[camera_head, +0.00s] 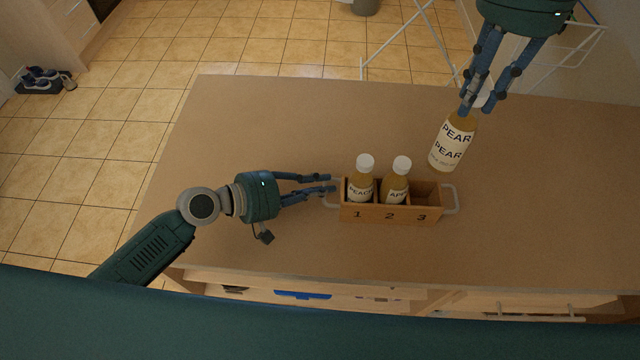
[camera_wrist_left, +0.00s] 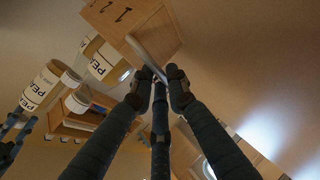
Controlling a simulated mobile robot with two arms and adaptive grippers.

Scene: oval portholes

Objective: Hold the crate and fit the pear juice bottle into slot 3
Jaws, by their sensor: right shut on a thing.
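The wooden crate (camera_head: 390,213) stands on the table with slots marked 1, 2 and 3. Slot 3 (camera_head: 425,192) is empty. The pear juice bottle (camera_head: 452,143) has a white label and is slightly tilted, behind and right of the crate. My right gripper (camera_head: 472,105) is shut on its upper end, partly hiding its neck and cap. My left gripper (camera_head: 332,184) is at the crate's left handle (camera_head: 331,199), its fingers apart. In the left wrist view, the handle (camera_wrist_left: 147,55) reaches toward the gap between the fingertips (camera_wrist_left: 163,85).
A peach bottle (camera_head: 361,180) stands in slot 1 and an apple bottle (camera_head: 397,182) in slot 2, both white-capped. The crate's right handle (camera_head: 450,200) is free. The table (camera_head: 270,120) is bare around the crate. A white rack (camera_head: 440,40) stands beyond its far edge.

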